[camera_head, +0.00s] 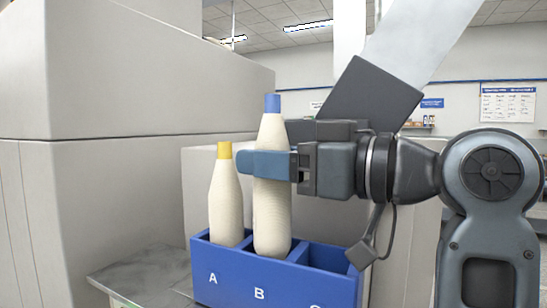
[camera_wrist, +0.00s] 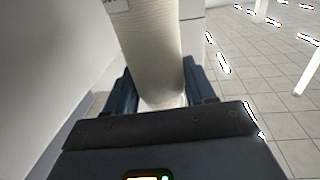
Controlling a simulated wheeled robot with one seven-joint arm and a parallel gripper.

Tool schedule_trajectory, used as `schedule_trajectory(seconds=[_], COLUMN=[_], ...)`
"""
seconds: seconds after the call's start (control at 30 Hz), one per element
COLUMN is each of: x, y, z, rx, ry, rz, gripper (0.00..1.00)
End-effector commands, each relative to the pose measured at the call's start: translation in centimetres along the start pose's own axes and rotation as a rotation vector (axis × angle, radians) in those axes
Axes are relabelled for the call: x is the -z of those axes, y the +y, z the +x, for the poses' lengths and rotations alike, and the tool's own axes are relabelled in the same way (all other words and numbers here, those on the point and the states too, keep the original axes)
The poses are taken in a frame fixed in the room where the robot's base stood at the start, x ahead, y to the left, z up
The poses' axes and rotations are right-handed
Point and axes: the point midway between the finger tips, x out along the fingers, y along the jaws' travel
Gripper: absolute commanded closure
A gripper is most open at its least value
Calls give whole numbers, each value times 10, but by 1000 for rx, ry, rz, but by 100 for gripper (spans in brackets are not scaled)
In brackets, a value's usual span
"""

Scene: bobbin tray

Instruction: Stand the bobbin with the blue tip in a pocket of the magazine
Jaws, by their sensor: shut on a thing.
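The blue-tipped bobbin (camera_head: 271,215) is cream coloured and upright in the head view. My gripper (camera_head: 268,165) is shut around its upper part, below the blue tip (camera_head: 272,103). Its lower end is at the middle pocket, B, of the blue magazine (camera_head: 230,277); the front wall meets its base, and I cannot tell how deep it sits. In the wrist view, the pale bobbin (camera_wrist: 150,50) lies between my fingers, its tip not identifiable.
A yellow-tipped bobbin (camera_head: 226,200) stands in pocket A, left of the held one and close to my fingertips. Pocket C, on the right, looks empty, though my gripper's cable part hides some of it. A grey machine wall (camera_head: 80,100) rises at left.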

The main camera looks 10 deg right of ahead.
Motion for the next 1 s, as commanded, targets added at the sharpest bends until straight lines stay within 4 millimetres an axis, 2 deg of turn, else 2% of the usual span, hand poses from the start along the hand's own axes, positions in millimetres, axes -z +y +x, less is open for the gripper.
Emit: schedule_trajectory(seconds=[0.27, 0.47, 0.5, 0.77, 1.0], x=[-8, -7, -7, -7, -7], y=[0, 0, 0, 0, 0], z=[0, 0, 0, 0, 0], rx=[0, 0, 0, 0, 0], ry=[1, 1, 1, 0, -1], rz=[0, 0, 0, 0, 0], gripper=[79, 79, 42, 17, 16])
